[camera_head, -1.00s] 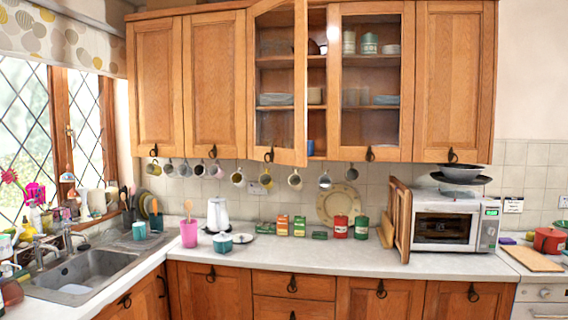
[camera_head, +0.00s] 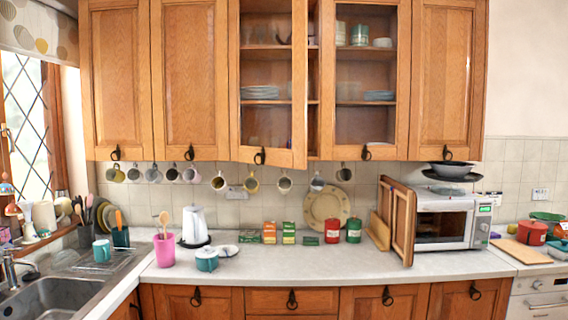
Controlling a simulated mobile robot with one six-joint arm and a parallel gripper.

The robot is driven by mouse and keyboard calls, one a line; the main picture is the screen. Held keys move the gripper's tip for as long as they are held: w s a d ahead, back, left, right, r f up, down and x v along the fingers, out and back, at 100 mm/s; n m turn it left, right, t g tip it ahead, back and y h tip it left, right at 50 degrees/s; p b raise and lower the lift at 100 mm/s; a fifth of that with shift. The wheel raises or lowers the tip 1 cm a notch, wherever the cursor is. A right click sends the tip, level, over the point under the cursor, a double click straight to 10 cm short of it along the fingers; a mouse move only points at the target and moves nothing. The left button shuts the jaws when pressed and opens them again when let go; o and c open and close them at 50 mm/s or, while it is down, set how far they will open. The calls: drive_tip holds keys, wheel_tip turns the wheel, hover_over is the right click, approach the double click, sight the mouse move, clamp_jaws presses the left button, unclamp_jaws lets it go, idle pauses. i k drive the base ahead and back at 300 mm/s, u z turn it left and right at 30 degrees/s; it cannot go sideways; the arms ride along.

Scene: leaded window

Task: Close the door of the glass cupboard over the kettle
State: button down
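The glass cupboard door (camera_head: 301,100) is wooden-framed with a glass pane and stands ajar, swung out on its left side hinge. A dark ring handle (camera_head: 260,157) hangs at its lower edge. Plates and glasses show through the pane, and a strip of open shelf shows to the right of the door's free edge. The white kettle (camera_head: 195,226) stands on the worktop below, a little left of the door. The glass door to the right (camera_head: 404,80) looks shut. My gripper is not in view.
Mugs (camera_head: 251,181) hang in a row under the cupboards. A pink utensil pot (camera_head: 164,249) and a teal mug (camera_head: 207,260) stand near the kettle. A microwave (camera_head: 440,224) with bowls on top stands at right. The middle front of the worktop (camera_head: 310,264) is clear.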

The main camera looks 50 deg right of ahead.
sight(296, 157)
drive_tip(key=z, duration=0.15)
drive_tip(key=i, duration=1.4)
drive_tip(key=u, duration=0.25)
